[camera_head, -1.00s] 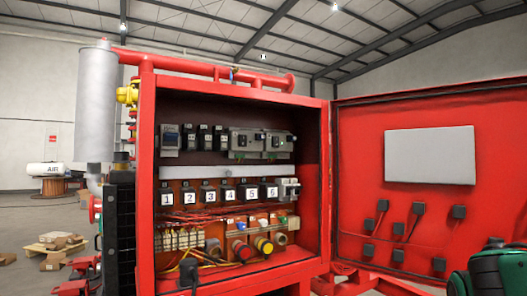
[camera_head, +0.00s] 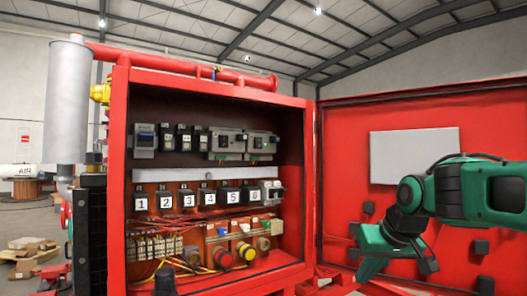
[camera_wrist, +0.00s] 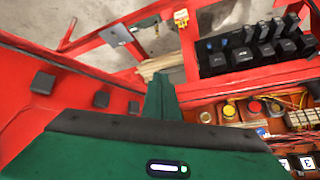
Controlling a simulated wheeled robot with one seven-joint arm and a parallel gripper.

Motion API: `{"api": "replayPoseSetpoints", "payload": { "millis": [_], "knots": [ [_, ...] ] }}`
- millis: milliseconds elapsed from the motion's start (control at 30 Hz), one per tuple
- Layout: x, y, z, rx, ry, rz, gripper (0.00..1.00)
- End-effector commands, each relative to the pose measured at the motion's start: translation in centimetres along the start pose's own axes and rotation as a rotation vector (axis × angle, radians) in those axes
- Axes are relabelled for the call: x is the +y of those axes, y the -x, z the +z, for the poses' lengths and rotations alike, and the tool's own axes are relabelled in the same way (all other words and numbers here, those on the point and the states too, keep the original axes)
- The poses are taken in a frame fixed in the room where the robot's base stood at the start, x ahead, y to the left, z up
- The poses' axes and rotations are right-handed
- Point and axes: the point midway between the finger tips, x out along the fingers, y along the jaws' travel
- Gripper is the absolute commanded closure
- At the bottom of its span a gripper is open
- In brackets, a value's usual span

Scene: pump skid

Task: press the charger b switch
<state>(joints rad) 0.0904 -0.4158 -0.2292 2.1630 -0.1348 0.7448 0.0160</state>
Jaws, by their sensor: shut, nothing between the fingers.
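The open red cabinet (camera_head: 121,170) stands in the middle of the head view. Two grey units (camera_head: 226,143) and (camera_head: 262,144) sit side by side at the right of its upper row, with small dark and green parts on their fronts. Their lettering is too small to read, so I cannot tell which carries the charger b switch. My gripper (camera_head: 370,268) is shut and empty, to the right of the cabinet opening and lower than these units, touching nothing that I can make out. In the wrist view my gripper (camera_wrist: 160,92) points away past the cabinet's lower part.
Numbered black relays (camera_head: 163,200) line the middle row. A red button (camera_head: 222,256) and a yellow-ringed button (camera_head: 246,251) sit below. The open red door (camera_head: 345,130) with a white plate (camera_head: 413,155) stands behind my arm. The cabinet's right edge (camera_head: 311,180) lies between my gripper and the opening.

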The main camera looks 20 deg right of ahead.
Motion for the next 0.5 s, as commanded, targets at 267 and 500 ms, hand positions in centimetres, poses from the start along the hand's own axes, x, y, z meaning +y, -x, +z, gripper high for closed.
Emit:
{"api": "replayPoseSetpoints", "payload": {
  "millis": [267, 500],
  "knots": [
    [-12.8, 11.1, -20.7, 0.512, 0.26, -0.247, 1.0],
    [-18.6, 17.9, -26.1, 0.71, 0.361, -0.361, 1.0]
  ]
}}
